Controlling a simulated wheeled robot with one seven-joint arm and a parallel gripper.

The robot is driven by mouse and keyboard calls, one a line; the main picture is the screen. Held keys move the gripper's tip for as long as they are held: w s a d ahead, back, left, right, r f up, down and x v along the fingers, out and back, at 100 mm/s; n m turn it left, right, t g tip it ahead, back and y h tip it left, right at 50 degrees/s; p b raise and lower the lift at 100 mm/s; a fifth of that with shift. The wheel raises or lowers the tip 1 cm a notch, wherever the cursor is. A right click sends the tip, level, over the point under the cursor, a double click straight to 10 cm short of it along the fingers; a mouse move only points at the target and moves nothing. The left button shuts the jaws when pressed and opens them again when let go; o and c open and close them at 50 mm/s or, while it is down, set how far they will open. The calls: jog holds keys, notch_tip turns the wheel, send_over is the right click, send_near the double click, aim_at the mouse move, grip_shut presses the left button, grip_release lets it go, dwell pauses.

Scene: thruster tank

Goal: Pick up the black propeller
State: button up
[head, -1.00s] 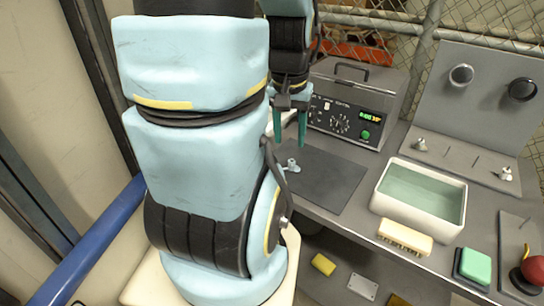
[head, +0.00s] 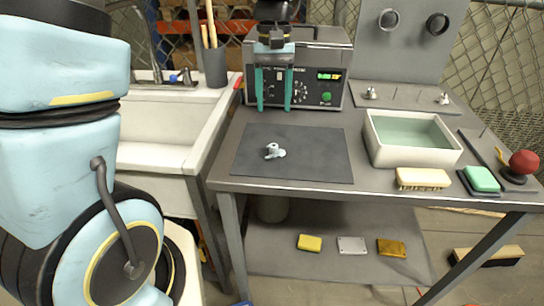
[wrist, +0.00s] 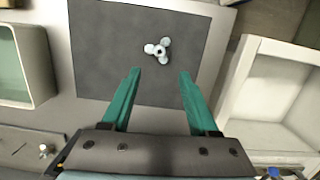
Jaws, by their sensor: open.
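A small pale grey, three-lobed propeller (head: 275,151) lies on the dark mat (head: 320,165) on the bench. It also shows in the wrist view (wrist: 157,48). I see no propeller that is clearly black. My gripper (head: 274,108) points down with its teal fingers apart and nothing between them. In the head view it hangs in front of the control box, higher in the picture than the pale propeller. In the wrist view the pale propeller lies just beyond the gap between the fingertips (wrist: 160,72), not between them.
The control box (head: 300,65) stands at the back. A water tank (head: 375,150), a brush (head: 423,179), a green sponge (head: 482,179) and a red knob (head: 523,162) are on the right. A grey ring (head: 388,19) and a black ring (head: 437,23) hang on the panel. A sink (head: 160,130) is left.

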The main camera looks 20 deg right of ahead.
aim_at(273, 156)
jog(key=f, duration=0.3)
jog(key=s+f+p, duration=0.1)
jog(key=f, duration=0.2)
jog(key=f+p, duration=0.1)
jog(key=f, duration=0.3)
jog(key=shift+s+a, duration=0.3)
jog(key=shift+s, duration=0.1)
jog(key=shift+c, duration=0.2)
grip_shut()
